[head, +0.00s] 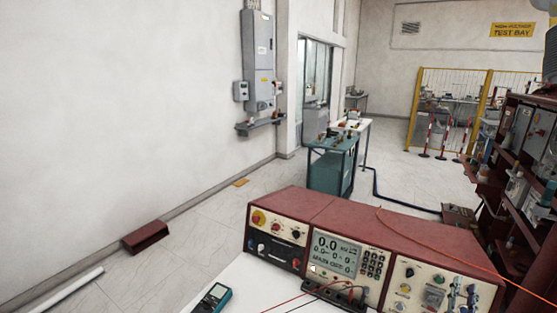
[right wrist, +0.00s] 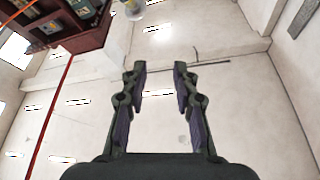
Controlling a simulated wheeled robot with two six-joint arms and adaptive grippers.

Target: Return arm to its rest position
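My right gripper (right wrist: 158,68) shows in the right wrist view. Its two dark fingers stand apart with nothing between them, and bare pale surfaces lie behind the gap. No gripper can be made out clearly in the head view, and my left gripper is in neither view.
A dark red test console (head: 345,230) with a display sits on a white table (head: 250,290) at the front. A blue handheld meter (head: 212,298) lies to its left. An orange cable (head: 450,256) runs over the console; it also seems to show in the wrist view (right wrist: 52,120). Red shelving (head: 510,165) stands right.

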